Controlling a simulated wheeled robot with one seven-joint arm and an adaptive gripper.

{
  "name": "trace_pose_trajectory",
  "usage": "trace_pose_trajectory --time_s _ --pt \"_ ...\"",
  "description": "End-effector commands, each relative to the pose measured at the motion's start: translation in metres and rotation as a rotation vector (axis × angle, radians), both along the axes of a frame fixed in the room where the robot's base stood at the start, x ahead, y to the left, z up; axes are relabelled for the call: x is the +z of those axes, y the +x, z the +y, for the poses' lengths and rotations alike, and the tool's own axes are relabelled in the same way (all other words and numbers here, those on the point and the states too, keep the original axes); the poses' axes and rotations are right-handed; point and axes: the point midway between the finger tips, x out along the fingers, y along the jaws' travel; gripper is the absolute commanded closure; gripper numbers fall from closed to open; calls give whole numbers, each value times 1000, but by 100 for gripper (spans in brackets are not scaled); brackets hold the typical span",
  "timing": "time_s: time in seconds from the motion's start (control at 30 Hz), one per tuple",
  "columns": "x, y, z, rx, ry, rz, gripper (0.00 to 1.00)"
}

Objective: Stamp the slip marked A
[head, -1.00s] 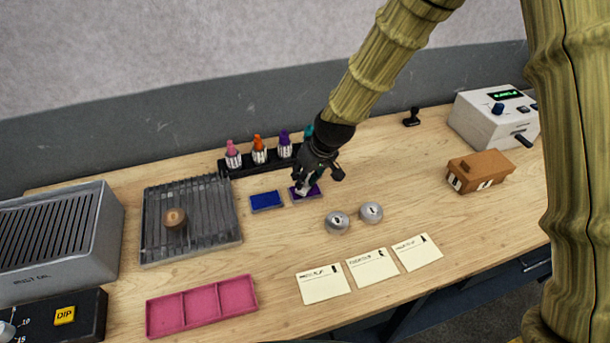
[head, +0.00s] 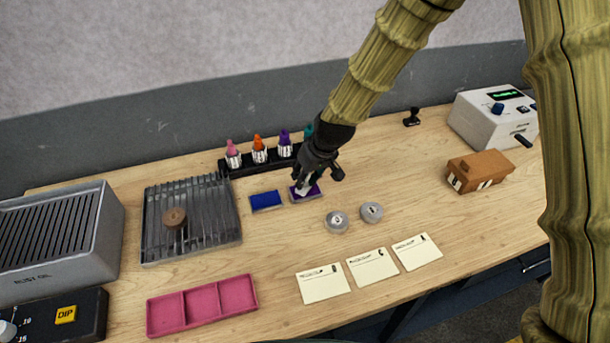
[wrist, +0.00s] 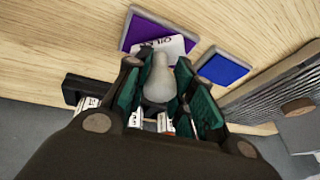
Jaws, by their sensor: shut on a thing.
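My gripper (head: 307,178) is shut on a stamp with a pale rounded handle (wrist: 158,82). The stamp's white labelled base (wrist: 172,46) is over the purple ink pad (wrist: 142,29), hiding part of it; I cannot tell whether they touch. The purple pad also shows in the head view (head: 315,194). Three cream slips lie in a row near the table's front edge: a left slip (head: 323,286), a middle slip (head: 372,270) and a right slip (head: 418,254). Each has a small corner mark, too small to read surely.
A blue ink pad (head: 266,201) lies left of the purple one. Behind stands a black rack (head: 240,168) with colored bottles. Two metal discs (head: 337,221) (head: 372,211) lie between pads and slips. A pink tray (head: 203,306), slatted rack (head: 220,232) and brown box (head: 480,170) stand around.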

Motion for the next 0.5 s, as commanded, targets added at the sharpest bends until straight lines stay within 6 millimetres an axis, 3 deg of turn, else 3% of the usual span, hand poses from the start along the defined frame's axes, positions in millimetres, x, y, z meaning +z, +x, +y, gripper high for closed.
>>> trace_pose_trajectory --time_s 0.27,0.5 --pt "0 -1 0 -1 -1 3 91" --pt "13 0 0 0 0 1 91"
